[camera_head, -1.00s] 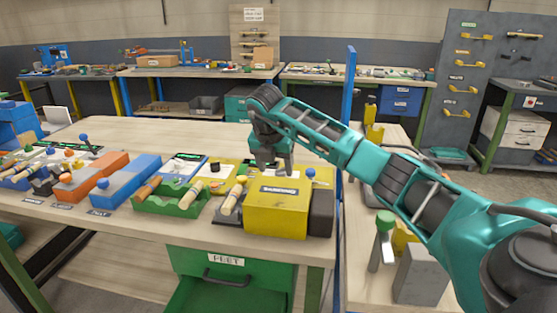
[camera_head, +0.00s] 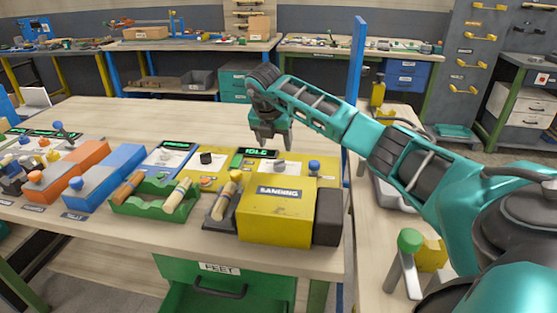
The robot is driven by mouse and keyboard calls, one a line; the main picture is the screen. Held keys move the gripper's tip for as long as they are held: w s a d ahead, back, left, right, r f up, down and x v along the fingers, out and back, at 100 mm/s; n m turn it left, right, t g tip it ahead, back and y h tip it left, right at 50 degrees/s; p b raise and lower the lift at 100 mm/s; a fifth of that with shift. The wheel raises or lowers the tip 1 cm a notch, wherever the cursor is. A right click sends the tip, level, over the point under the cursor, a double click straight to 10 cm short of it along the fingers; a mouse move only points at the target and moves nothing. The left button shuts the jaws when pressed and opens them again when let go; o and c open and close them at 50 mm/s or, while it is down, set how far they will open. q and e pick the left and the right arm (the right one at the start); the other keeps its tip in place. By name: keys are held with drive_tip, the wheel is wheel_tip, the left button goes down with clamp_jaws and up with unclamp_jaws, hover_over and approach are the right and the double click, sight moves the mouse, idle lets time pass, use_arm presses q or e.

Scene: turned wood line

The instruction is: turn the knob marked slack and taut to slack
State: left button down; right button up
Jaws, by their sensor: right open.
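The slack and taut marks are too small to read, so I cannot tell for certain which control is the knob. A dark knob (camera_head: 207,158) stands on a white plate left of the yellow sanding machine (camera_head: 272,218). A blue-topped control (camera_head: 314,166) rises behind the machine's box. My right gripper (camera_head: 272,142) is open, pointing down above the back of the sanding station, right of the dark knob and apart from it. It hangs just above the display reading IDLE (camera_head: 257,153). My left gripper is not in view.
A green tray (camera_head: 155,202) with wooden turned pieces sits left of the machine, near blue (camera_head: 110,172) and orange (camera_head: 68,172) blocks. A blue post (camera_head: 355,90) stands right of my gripper. The table's back is bare. A green drawer marked FEET (camera_head: 222,268) is below.

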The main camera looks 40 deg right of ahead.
sight(279, 161)
drive_tip(key=x, duration=0.9)
drive_tip(key=shift+w+f, duration=0.15)
drive_tip(key=shift+f, duration=0.2)
drive_tip(key=c, duration=1)
